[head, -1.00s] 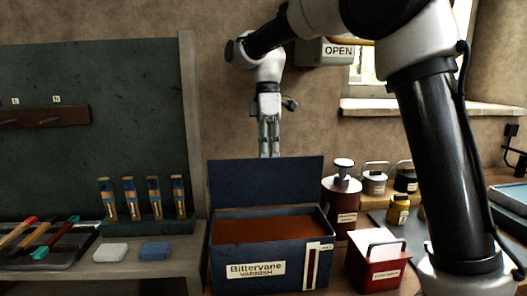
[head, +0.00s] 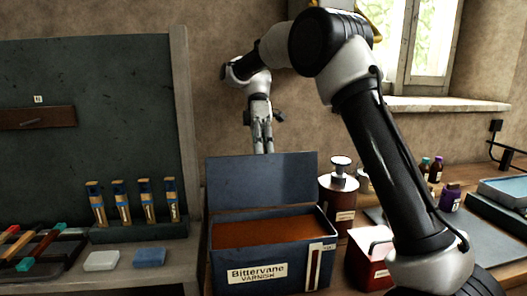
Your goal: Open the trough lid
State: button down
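The trough is a dark blue box (head: 225,262) labelled "Bittervane Varnish", in the lower middle of the head view. Its open top shows a flat reddish-brown surface (head: 265,232) inside. The blue lid (head: 262,182) stands raised at the trough's back edge, leaning backward. My gripper (head: 263,146) points down just behind the lid's top edge, with its fingertips hidden by the lid. I cannot tell whether the fingers are apart or whether they touch the lid.
A brown pump bottle (head: 338,205) and a red box (head: 366,252) stand right of the trough. My forearm crosses in front of the right side. A window (head: 430,50) is behind.

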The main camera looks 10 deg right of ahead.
jog(key=shift+s+a+f, duration=0.15)
jog(key=shift+s+f, duration=0.05)
jog(key=shift+f, duration=0.85)
jog(key=c, duration=1.4)
grip_release()
jog(key=shift+f, duration=0.1)
jog(key=shift+c, duration=0.5)
jog(key=shift+w, duration=0.1)
